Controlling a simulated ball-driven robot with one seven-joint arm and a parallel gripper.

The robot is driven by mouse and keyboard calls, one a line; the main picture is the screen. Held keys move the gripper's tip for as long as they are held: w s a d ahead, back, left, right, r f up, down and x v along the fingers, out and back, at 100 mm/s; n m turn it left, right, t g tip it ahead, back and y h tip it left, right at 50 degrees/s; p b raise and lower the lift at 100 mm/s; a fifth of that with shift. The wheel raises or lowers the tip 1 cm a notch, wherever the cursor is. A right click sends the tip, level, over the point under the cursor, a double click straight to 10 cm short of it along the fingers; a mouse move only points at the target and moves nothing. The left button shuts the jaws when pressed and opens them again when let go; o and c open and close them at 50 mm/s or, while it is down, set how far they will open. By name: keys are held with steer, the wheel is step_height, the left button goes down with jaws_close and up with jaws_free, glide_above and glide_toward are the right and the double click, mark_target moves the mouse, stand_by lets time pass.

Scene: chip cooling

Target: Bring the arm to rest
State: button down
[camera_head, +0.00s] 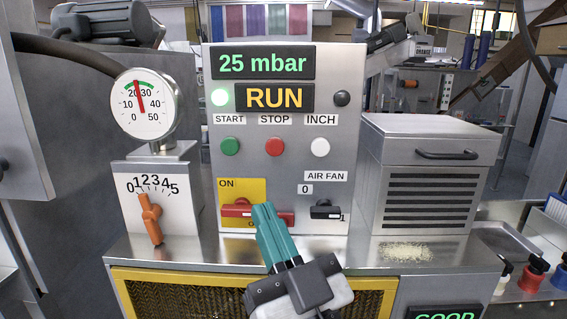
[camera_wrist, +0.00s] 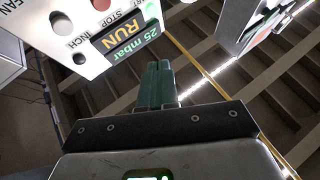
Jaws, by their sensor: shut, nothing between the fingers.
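My gripper (camera_head: 262,213) is in front of the control panel (camera_head: 343,120), with its teal fingers pointing up and a little left. The fingers are together and hold nothing. They cover part of the red switch (camera_head: 236,211) on the yellow ON plate (camera_head: 250,187); I cannot tell whether they touch it. In the wrist view the fingers (camera_wrist: 157,70) also lie side by side. The panel display (camera_head: 263,64) reads 25 mbar and the lower display (camera_head: 274,98) reads RUN.
A dial gauge (camera_head: 143,105) and an orange lever (camera_head: 151,218) on a 0–5 scale stand left. A louvred metal box (camera_head: 425,155) stands right. Crumbs (camera_head: 405,251) lie on the metal ledge. The black AIR FAN switch (camera_head: 325,210) is right of my fingers.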

steer(key=d+f+m+g+h, duration=0.1)
steer(key=d+f+g+h, duration=0.2)
steer(key=d+f, duration=0.5)
steer(key=d+f+m+g+h, duration=0.2)
steer(key=d+f+g+h, duration=0.15)
steer(key=f, duration=0.75)
steer(key=d+f+m+g+h, duration=0.1)
steer(key=d+f+g+h, duration=0.15)
steer(key=d+f, duration=0.6)
steer(key=s+d+f+m+g+h, duration=0.15)
steer(key=s+d+f+g, duration=0.35)
steer(key=s+f, duration=0.65)
steer(key=s+d+f+g, duration=0.4)
steer(key=s+f+g, duration=0.2)
steer(key=s, duration=0.8)
step_height(320, 180, down, 3)
steer(key=shift+r+g+h, duration=0.15)
steer(key=shift+g+h, duration=0.2)
steer(key=shift+g, duration=0.05)
stand_by(1.2)
